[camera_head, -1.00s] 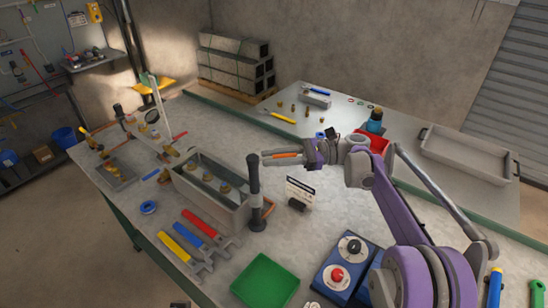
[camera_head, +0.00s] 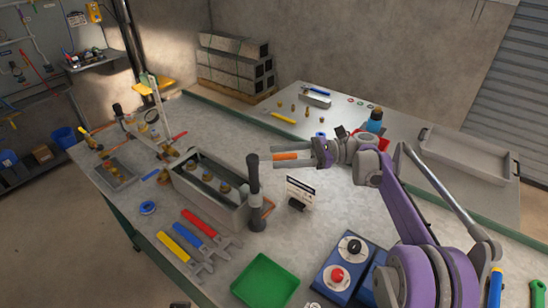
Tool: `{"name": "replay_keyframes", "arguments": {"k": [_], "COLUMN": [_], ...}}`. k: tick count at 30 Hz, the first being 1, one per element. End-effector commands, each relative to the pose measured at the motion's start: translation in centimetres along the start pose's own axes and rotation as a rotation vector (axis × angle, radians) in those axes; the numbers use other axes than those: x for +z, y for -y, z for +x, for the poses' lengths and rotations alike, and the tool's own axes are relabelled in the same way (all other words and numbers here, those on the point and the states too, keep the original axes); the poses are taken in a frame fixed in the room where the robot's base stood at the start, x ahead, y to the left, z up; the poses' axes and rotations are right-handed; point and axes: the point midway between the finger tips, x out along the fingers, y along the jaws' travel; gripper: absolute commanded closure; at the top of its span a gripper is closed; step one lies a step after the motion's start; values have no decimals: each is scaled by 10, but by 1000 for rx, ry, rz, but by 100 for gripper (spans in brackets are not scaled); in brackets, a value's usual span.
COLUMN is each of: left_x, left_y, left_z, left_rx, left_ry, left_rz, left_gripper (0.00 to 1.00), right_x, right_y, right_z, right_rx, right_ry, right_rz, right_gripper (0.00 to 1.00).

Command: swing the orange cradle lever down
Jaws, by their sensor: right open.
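My right gripper (camera_head: 288,157) reaches left over the bench, beyond the black upright handle. Its fingers are apart, and an orange bar (camera_head: 286,156) shows between them. The bar looks like the grip of the orange cradle lever, lying roughly level in the picture. I cannot tell whether the fingers touch it. The lever's lower end and pivot are not clear. An orange piece (camera_head: 267,207) also shows low beside the grey tank (camera_head: 212,200), partly behind the black handle (camera_head: 254,192). My left gripper is not in view.
Red, blue and yellow tools (camera_head: 190,245) lie in front of the tank. A green tray (camera_head: 265,282) and a blue control box (camera_head: 340,268) stand at the front. A small sign (camera_head: 300,192) stands below the gripper. A grey tray (camera_head: 465,158) is at right.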

Motion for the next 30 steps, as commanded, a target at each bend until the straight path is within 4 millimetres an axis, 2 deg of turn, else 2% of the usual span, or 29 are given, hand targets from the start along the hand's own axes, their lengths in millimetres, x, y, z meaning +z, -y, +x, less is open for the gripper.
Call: {"name": "replay_keyframes", "arguments": {"k": [1,6,12,17,30], "left_x": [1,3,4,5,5], "left_y": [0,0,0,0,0], "left_z": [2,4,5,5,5], "left_rx": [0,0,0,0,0], "left_ry": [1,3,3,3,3], "left_rz": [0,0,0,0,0], "left_gripper": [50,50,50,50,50], "right_x": [-2,-2,-1,0,0], "right_y": [0,0,0,0,0], "right_z": [-13,-48,-76,-83,-83], "right_rx": [-3,-3,-1,0,1], "right_ry": [-1,-1,0,0,0], "right_rz": [1,1,0,0,0], "right_gripper": [48,48,48,48,48]}}
